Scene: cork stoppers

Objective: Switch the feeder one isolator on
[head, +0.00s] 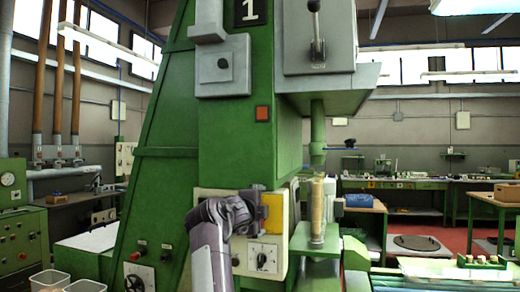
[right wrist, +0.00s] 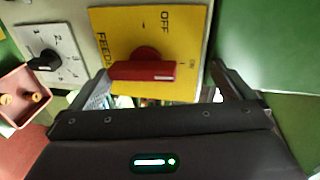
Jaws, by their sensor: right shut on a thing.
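The feeder isolator is a yellow plate (right wrist: 125,28) with a red handle (right wrist: 143,70), lettered OFF and FEED in the right wrist view. The red handle's bar lies across that picture, below the word OFF. My right gripper (right wrist: 160,75) has its dark fingers on both sides of the handle and is shut on it. In the head view the yellow plate (head: 272,212) sits on the green machine column, with my right gripper (head: 256,211) against its left side. There the handle is hidden. My left gripper is not in view.
A numbered dial with a black knob (right wrist: 45,62) is beside the plate; it also shows below it in the head view (head: 262,258). A green machine part (right wrist: 265,45) is close on the other side. A sign "1" (head: 250,12) is above.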

